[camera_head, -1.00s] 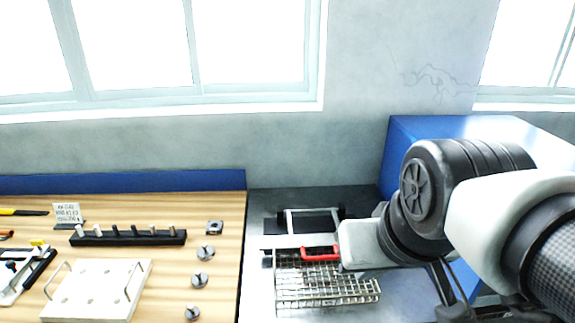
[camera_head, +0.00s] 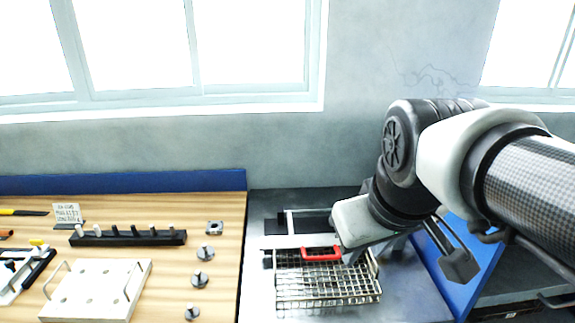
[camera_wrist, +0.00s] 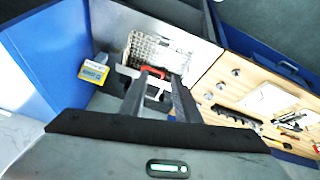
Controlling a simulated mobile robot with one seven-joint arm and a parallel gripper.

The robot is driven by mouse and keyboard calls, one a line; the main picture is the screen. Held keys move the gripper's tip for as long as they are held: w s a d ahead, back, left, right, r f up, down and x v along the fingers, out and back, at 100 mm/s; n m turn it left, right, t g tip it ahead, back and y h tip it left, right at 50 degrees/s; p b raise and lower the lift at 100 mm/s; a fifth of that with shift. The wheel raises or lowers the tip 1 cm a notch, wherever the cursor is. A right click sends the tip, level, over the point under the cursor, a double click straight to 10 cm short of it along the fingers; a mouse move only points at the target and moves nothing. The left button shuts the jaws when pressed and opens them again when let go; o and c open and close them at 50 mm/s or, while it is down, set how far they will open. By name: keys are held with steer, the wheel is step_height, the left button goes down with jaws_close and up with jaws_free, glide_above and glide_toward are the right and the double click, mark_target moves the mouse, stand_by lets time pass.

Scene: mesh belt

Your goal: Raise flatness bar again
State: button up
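The flatness bar (camera_head: 300,241) is a pale bar lying across the mesh belt section (camera_head: 325,290), with a red handle (camera_head: 321,254) on its near side. The handle also shows in the wrist view (camera_wrist: 152,72), just beyond my fingertips. My gripper (camera_wrist: 160,84) has its two dark fingers apart, with a gap between them. In the head view my wrist hangs just right of the red handle, and the fingers are mostly hidden behind it. I cannot tell whether a finger touches the handle.
A wooden bench (camera_head: 225,225) on the left holds a white plate (camera_head: 95,290) with handles, a black peg rack (camera_head: 128,237) and several small metal parts. A blue panel (camera_head: 460,265) stands to the right.

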steer(key=w+f+n+g+b, duration=0.2)
steer(key=w+f+n+b, duration=0.15)
steer(key=w+n, duration=0.65)
steer(key=n+g+b, duration=0.1)
steer(key=n+b, duration=0.1)
steer(key=n, duration=0.3)
glide_toward(328, 257)
steer(key=f, duration=0.2)
steer(key=w+f+b, duration=0.1)
steer(key=f, duration=0.4)
steer(key=shift+w+d+f+b, duration=0.15)
steer(key=shift+w+f+b, duration=0.1)
steer(key=shift+b, duration=0.1)
jaws_close()
